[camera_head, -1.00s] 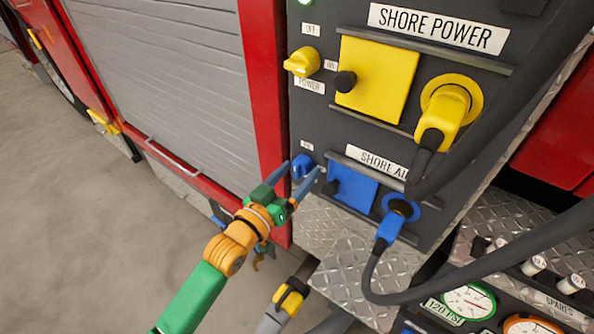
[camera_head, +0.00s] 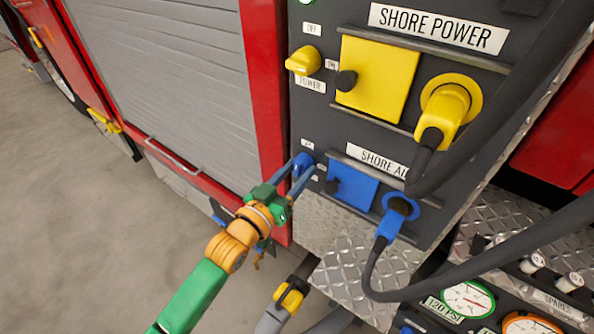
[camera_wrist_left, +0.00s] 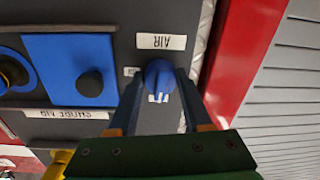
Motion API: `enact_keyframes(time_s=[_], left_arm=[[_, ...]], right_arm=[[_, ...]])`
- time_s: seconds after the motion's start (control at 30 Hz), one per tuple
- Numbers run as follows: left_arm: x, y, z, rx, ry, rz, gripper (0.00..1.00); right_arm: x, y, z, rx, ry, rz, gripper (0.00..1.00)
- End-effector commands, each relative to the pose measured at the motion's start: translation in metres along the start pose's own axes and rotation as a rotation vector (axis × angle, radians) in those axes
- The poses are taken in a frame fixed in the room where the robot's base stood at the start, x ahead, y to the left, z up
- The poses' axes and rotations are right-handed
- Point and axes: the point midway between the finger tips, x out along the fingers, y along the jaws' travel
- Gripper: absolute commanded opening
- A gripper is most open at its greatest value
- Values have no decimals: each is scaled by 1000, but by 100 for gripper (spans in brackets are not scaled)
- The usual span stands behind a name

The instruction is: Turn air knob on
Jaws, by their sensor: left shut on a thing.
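The blue air knob (camera_head: 303,162) is on the dark panel, left of the blue SHORE AIR cover (camera_head: 352,186). My left gripper (camera_head: 303,172) is at the knob, its blue-grey fingers on either side of it and shut on it. In the left wrist view the knob (camera_wrist_left: 159,76) sits between the fingertips, below an upside-down AIR label (camera_wrist_left: 161,41). Small labels beside the knob are partly hidden or too small to read. My right gripper is not clearly visible.
Above are the yellow power knob (camera_head: 303,61), the yellow cover (camera_head: 376,77) and a yellow plug (camera_head: 446,108). A blue plug (camera_head: 389,227) with a dark hose is right of the blue cover. A diamond-plate step (camera_head: 355,265) lies below the panel.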

Motion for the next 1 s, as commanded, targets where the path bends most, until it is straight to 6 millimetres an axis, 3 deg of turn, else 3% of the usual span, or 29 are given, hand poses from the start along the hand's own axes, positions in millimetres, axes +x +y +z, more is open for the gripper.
enact_keyframes(time_s=[1.0], left_arm=[[0,-5,0,942,53,14,0]], right_arm=[[-8,-1,-1,0,0,-1,82]])
